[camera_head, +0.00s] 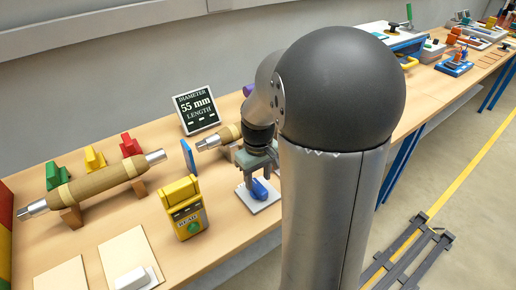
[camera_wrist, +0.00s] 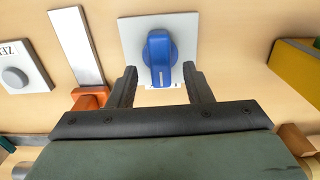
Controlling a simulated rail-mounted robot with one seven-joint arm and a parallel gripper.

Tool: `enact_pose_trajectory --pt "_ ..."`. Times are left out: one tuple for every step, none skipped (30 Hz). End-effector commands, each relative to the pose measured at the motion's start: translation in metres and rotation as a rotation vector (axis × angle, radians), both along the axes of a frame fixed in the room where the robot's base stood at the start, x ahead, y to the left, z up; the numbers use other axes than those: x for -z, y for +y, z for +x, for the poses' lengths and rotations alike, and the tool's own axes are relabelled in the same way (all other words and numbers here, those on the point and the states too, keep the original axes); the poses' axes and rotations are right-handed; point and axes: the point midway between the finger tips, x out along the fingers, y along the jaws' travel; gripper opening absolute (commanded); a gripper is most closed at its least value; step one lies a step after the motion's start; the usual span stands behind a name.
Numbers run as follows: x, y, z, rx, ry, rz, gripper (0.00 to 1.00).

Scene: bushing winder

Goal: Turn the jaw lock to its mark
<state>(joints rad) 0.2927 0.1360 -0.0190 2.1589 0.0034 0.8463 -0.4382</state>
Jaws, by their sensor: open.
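The jaw lock appears to be the blue knob (camera_wrist: 160,58) on a square pale plate (camera_wrist: 130,36); I cannot confirm this from a label. In the wrist view the knob's ridge runs nearly straight up and down, and small dark marks show at the plate's lower edge. My gripper (camera_wrist: 161,72) is open, its two dark fingers on either side of the knob's lower part, with gaps between. Contact is not visible. In the head view the blue knob (camera_head: 260,189) sits on its plate (camera_head: 262,206) under my gripper, partly hidden by it.
A tan bushing (camera_head: 105,183) rests on wooden supports at left. A yellow device (camera_head: 184,207) with a green button and a display reading 55 mm (camera_head: 196,109) stand nearby. In the wrist view, a metal strip (camera_wrist: 76,45) lies left of the plate and a yellow block (camera_wrist: 295,68) right.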

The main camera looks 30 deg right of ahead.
Motion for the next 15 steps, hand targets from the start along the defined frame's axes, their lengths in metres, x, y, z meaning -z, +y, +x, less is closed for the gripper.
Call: enact_pose_trajectory --pt "-0.013 0.0 0.001 0.0 -0.006 -0.002 0.45" --pt "-0.02 0.0 0.001 0.0 -0.007 -0.002 0.45" --pt "-0.03 0.0 0.001 0.0 -0.007 -0.002 0.45" --pt "-0.037 0.0 0.001 0.0 -0.007 -0.003 0.45" --pt "-0.045 0.0 0.001 0.0 -0.007 -0.003 0.45" --pt "-0.055 0.0 0.001 -0.001 -0.006 -0.002 0.45" --pt "-0.063 0.0 0.001 -0.001 -0.007 -0.003 0.45" --pt "-0.07 0.0 0.001 -0.001 -0.007 -0.003 0.45" --pt "-0.08 0.0 0.001 -0.001 -0.007 -0.002 0.45" --pt "-0.087 0.0 0.001 -0.001 -0.006 -0.002 0.45" --pt "-0.094 0.0 0.001 -0.001 -0.007 -0.002 0.45" --pt "-0.103 0.0 0.001 -0.002 -0.006 -0.002 0.45" --pt "-0.109 0.0 0.001 -0.002 -0.005 -0.002 0.45" --pt "-0.115 0.0 0.001 -0.002 -0.005 -0.002 0.45" --pt "-0.122 0.0 0.001 -0.002 -0.005 -0.001 0.45"
